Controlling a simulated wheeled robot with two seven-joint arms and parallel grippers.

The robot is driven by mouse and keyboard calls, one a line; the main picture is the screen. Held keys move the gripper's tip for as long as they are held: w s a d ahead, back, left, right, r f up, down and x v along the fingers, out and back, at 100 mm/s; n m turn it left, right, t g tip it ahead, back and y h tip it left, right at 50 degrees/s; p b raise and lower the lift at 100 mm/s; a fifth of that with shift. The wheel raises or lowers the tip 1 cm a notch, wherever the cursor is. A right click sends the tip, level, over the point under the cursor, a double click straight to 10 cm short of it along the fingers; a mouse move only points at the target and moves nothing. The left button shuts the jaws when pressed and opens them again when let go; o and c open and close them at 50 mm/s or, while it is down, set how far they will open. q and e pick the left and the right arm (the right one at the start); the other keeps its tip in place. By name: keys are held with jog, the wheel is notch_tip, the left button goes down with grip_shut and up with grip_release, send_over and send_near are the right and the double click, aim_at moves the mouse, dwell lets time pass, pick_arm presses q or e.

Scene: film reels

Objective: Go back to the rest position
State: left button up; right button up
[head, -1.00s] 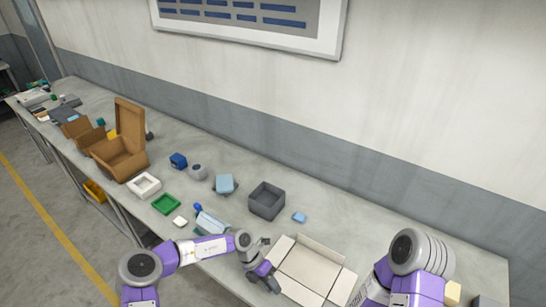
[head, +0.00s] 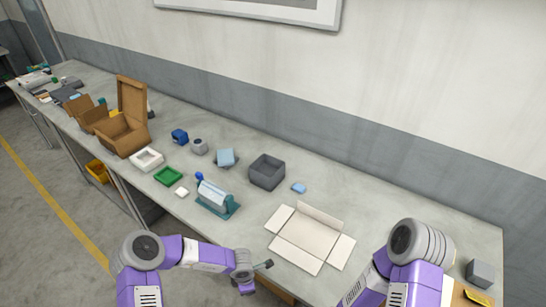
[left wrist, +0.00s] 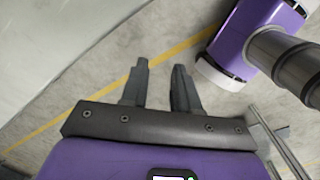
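My left gripper (left wrist: 161,85) is open and empty in the left wrist view, with bare floor behind its fingers. In the head view my left gripper (head: 258,275) hangs at the front edge of the bench, left of and below the open white carton (head: 305,240). My right arm comes in at the bottom right of the head view, but its gripper is out of the picture.
The long grey bench (head: 330,180) holds a dark grey bin (head: 267,172), a teal device with a pale roll (head: 217,199), a green tray (head: 168,176) and a brown cardboard box (head: 122,132). A grey block (head: 480,272) stands at the right end. Floor is free at left.

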pick_arm(q)
jog(key=s+f+m+h+b, duration=0.2)
jog(key=s+f+m+b, duration=0.2)
jog(key=s+m, duration=0.5)
jog(key=s+f+m+h+b, duration=0.1)
jog(key=s+f+m+b, duration=0.3)
jog(key=s+m, duration=0.4)
jog(key=shift+s+a+m+g+h, duration=0.3)
jog(key=shift+s+a+m+h, duration=0.1)
jog(key=shift+m, duration=0.1)
jog(key=shift+w, duration=0.1)
